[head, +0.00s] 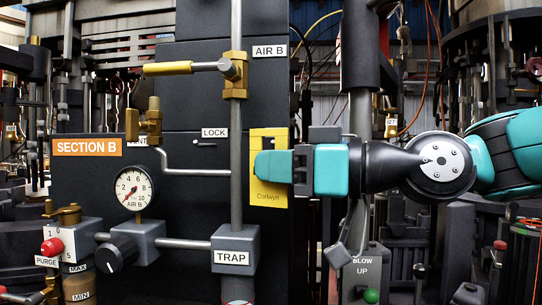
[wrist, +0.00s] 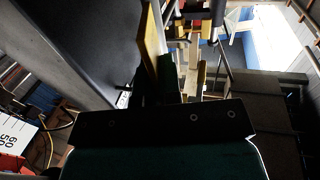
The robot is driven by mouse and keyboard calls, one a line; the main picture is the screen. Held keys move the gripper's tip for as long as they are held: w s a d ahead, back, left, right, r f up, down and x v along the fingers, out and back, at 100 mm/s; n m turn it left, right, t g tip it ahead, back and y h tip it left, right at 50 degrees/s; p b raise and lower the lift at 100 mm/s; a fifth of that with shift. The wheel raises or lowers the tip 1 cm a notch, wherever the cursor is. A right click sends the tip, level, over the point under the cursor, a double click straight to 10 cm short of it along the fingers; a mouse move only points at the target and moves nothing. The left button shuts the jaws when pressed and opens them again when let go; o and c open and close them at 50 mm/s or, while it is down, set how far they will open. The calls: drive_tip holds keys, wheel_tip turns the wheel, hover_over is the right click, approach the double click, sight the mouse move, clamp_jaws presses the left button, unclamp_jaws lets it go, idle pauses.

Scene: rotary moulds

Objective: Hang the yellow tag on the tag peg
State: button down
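The other finger is hidden. In the wrist view the tag (wrist: 154,45) shows edge-on as a thin yellow strip beside a dark finger. A small pale pin (head: 204,143) sticks out below the LOCK label, left of the tag. I cannot tell if it is the tag peg.
A vertical grey pipe (head: 236,120) stands between the pin and the tag. The yellow-handled AIR B valve (head: 183,68) is above. The TRAP block (head: 234,250), gauge (head: 134,188) and black knob (head: 116,253) are lower left. A BLOW UP post (head: 362,265) stands below my arm.

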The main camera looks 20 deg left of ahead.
drive_tip(key=shift+w+a+f+p, duration=0.1)
drive_tip(key=shift+w+a+f, duration=0.05)
drive_tip(key=shift+w, duration=0.45)
drive_tip(key=shift+w+a+f+p, duration=0.1)
drive_tip(key=shift+w+p, duration=0.05)
drive_tip(key=shift+w, duration=0.4)
drive_tip(key=shift+w+a+f+p, duration=0.1)
drive_tip(key=shift+w+a+f, duration=0.05)
drive_tip(key=shift+w, duration=0.45)
drive_tip(key=c, duration=1.2)
unclamp_jaws()
drive_tip(key=shift+r, duration=0.1)
drive_tip(key=shift+w+d, duration=0.1)
drive_tip(key=shift+d, duration=0.05)
